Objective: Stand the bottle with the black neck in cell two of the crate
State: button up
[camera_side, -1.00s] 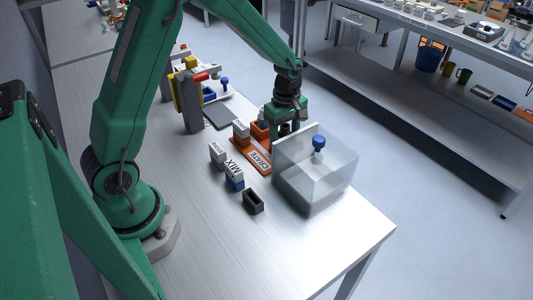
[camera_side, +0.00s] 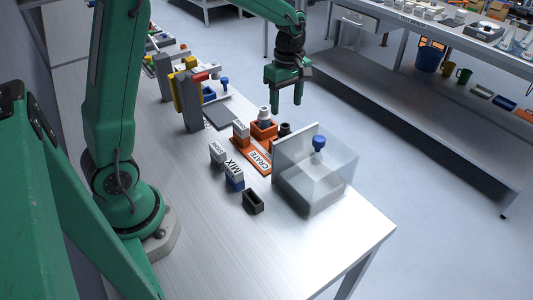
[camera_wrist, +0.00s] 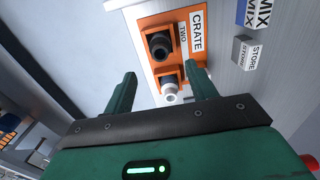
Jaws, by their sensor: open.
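The orange crate (camera_wrist: 150,20) carries a CRATE label and a TWO label. In the wrist view the bottle with the black neck (camera_wrist: 160,44) is inside the cell beside the TWO label, and it looks upright. In the side view only its dark top (camera_side: 285,128) shows, behind the crate's wall. A white-necked bottle (camera_wrist: 170,92) is in the neighbouring cell; it also shows in the side view (camera_side: 264,113). My gripper (camera_side: 287,108) is open and empty, raised above the crate and clear of both bottles. Its two fingers (camera_wrist: 161,82) are apart in the wrist view.
A clear box (camera_side: 325,180) with a blue-knobbed item stands right beside the crate. A grey pad (camera_side: 220,117) and coloured posts (camera_side: 188,95) lie to the left.

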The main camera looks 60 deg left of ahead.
jog(key=shift+r, duration=0.85)
jog(key=s+d+r+m+t, duration=0.1)
jog(key=s+r+m, duration=0.3)
jog(key=s+m, duration=0.5)
jog(key=s+d+r+m+t, duration=0.2)
jog(key=s+r+m+t, duration=0.2)
jog(key=s+m, duration=0.5)
jog(key=s, duration=0.3)
jog(key=shift+d+t, duration=0.25)
jog(key=shift+t, duration=0.05)
